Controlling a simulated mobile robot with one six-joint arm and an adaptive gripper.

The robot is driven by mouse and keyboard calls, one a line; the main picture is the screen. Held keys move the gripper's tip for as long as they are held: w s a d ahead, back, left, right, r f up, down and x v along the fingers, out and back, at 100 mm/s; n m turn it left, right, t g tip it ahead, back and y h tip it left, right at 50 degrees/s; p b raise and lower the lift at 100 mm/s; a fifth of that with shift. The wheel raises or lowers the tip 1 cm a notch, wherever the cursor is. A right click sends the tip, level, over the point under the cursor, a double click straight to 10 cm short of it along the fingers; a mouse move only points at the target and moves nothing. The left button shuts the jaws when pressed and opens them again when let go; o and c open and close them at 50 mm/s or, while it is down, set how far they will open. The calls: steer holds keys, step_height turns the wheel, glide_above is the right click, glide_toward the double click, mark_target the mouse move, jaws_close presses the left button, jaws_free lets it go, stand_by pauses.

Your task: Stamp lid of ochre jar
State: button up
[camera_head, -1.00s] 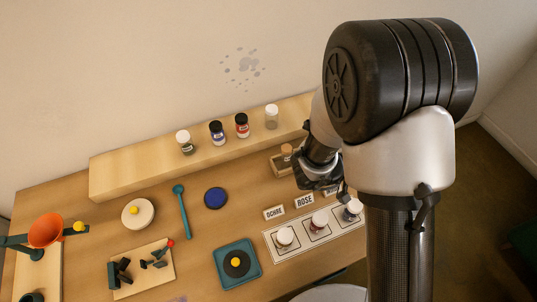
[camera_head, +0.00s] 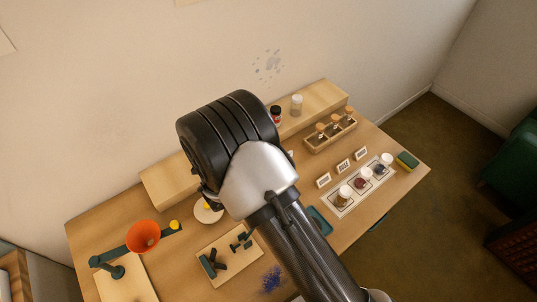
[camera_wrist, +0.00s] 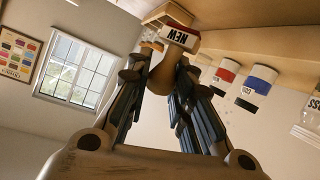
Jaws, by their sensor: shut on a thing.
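The ochre jar (camera_head: 343,193) stands upright under a white lid at the near left end of the pale mat, by the first name card. No mark can be made out on its lid. My gripper (camera_wrist: 163,82) is shut on the wooden handle of a stamp (camera_wrist: 178,38), whose head has a red edge and a white face reading NEW. In the head view my arm hides most of the gripper and all of the stamp. A teal tray (camera_head: 320,220), the one with the dark pad, is mostly covered by my arm.
Two more jars share the mat (camera_head: 340,212). A wooden rack (camera_head: 320,146) with several wooden-handled stamps stands behind the cards. A green-yellow sponge (camera_head: 407,161) lies right of the mat.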

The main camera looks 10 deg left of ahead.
steer(key=shift+y, duration=0.4)
steer(key=shift+s+a+f+b, duration=0.1)
steer(key=shift+a+f+b, duration=0.55)
steer(key=shift+f, duration=0.55)
steer(key=shift+a+f+b, duration=0.4)
steer(key=shift+f+b, duration=0.5)
steer(key=shift+f, duration=0.25)
steer(key=shift+s+a+f+b, duration=0.1)
steer(key=shift+a+f+b, duration=0.55)
steer(key=shift+f, duration=0.55)
steer(key=shift+d+f+b, duration=0.15)
steer(key=shift+f+b, duration=0.3)
steer(key=shift+f, duration=0.25)
step_height(320, 180, up, 7)
steer(key=p, duration=0.5)
steer(key=shift+r+p, duration=0.15)
steer(key=shift+p, duration=0.15)
